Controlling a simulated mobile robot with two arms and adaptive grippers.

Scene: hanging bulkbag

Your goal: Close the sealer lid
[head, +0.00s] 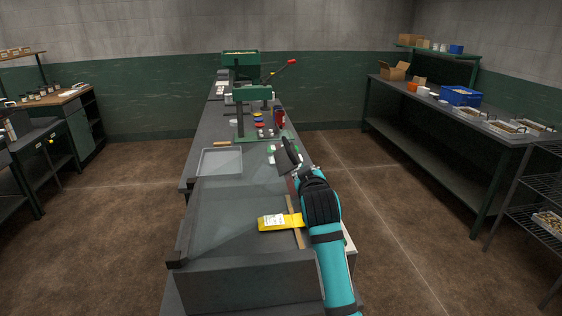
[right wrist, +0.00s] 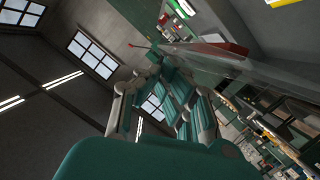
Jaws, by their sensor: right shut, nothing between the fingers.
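The sealer (head: 240,278) is a grey box at the near end of the long bench in the head view. A yellow packet (head: 272,222) with a white label lies across its right side, by a tan strip (head: 294,222). A clear, see-through panel crosses the right wrist view (right wrist: 270,75); it may be the lid, but I cannot tell its angle surely. My right gripper (head: 290,152) is shut and empty, beyond the sealer's far right corner. I cannot tell whether it touches the lid. My left gripper is out of view.
A green press (head: 253,92) with a red-tipped lever stands farther along the bench. A side table at right holds a blue bin (head: 460,96) and trays. Open floor lies on both sides.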

